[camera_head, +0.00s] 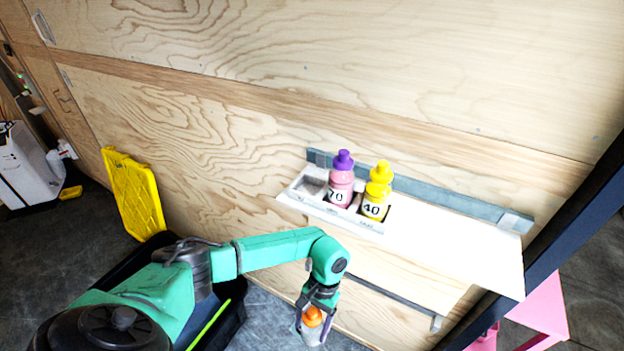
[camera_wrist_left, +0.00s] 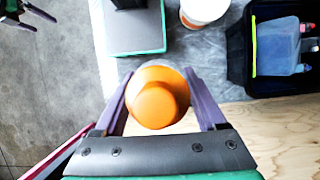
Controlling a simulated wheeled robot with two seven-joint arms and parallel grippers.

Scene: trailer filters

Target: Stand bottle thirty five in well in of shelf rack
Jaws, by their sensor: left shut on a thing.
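My left gripper (camera_head: 314,310) is shut on a bottle with an orange cap (camera_head: 312,317). It holds the bottle below and in front of the shelf, cap up. In the left wrist view the orange cap (camera_wrist_left: 160,96) sits between the two fingers; the bottle's number is hidden. The white rack (camera_head: 335,214) stands on the left part of the wall shelf (camera_head: 455,243). Its left well (camera_head: 309,187) looks empty. Bottle 70 (camera_head: 341,183), pink with a purple cap, is in the middle well. Yellow bottle 40 (camera_head: 376,196) is in the right well. My right gripper (camera_wrist_left: 28,14) is open and empty.
The shelf right of the rack is bare, with a grey rail (camera_head: 450,204) behind it. A dark post (camera_head: 570,225) stands at right, near pink legs (camera_head: 540,305). A black bin (camera_wrist_left: 262,75), a white tub (camera_wrist_left: 205,10) and a yellow crate lid (camera_head: 135,195) are lower.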

